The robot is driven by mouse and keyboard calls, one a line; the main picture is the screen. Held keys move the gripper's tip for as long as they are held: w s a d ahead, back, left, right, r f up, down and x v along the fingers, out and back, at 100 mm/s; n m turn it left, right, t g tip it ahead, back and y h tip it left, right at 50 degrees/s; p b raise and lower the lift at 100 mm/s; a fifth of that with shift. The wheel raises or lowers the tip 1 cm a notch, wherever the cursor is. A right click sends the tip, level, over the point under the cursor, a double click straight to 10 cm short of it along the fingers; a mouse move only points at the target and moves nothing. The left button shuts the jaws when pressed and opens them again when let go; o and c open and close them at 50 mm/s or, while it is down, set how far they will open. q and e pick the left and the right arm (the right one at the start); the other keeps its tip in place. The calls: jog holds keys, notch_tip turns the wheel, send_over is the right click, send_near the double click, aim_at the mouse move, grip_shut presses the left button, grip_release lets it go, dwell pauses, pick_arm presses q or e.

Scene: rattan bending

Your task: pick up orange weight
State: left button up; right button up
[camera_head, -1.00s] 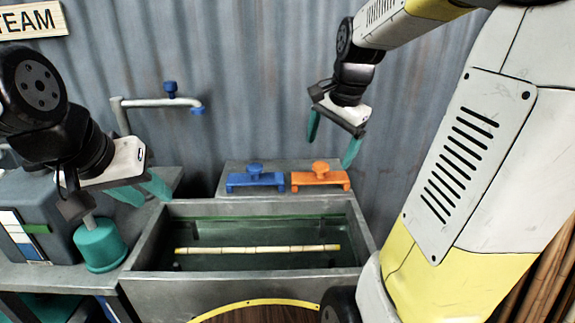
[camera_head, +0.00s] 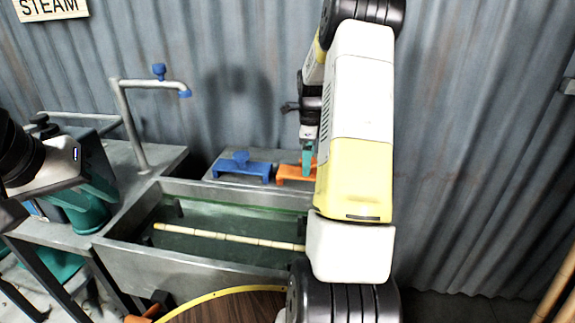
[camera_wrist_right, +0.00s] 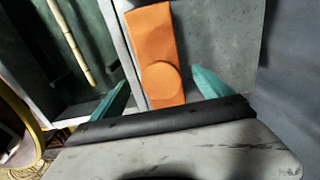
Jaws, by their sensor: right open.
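The orange weight (camera_head: 288,174) sits on the grey ledge behind the water trough, partly hidden behind my right arm in the head view. In the right wrist view the orange weight (camera_wrist_right: 152,38) lies between the two teal fingers, its round knob towards the palm. My right gripper (camera_wrist_right: 162,90) is open, with a gap on each side of the weight. In the head view my right gripper (camera_head: 307,161) is at the weight, mostly hidden by my arm. My left gripper (camera_head: 92,192) is at the left edge; its finger gap is unclear.
A blue weight (camera_head: 242,167) sits left of the orange one on the ledge. The trough (camera_head: 175,262) stands in front, with a rattan pole (camera_head: 225,237) lying in it. A pipe tap (camera_head: 150,84) rises at the left. The corrugated wall is close behind.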

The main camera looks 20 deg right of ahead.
notch_tip(320, 180, down, 4)
jog(key=shift+w+f, duration=0.1)
jog(key=shift+w, duration=0.05)
grip_shut()
dwell(0.4)
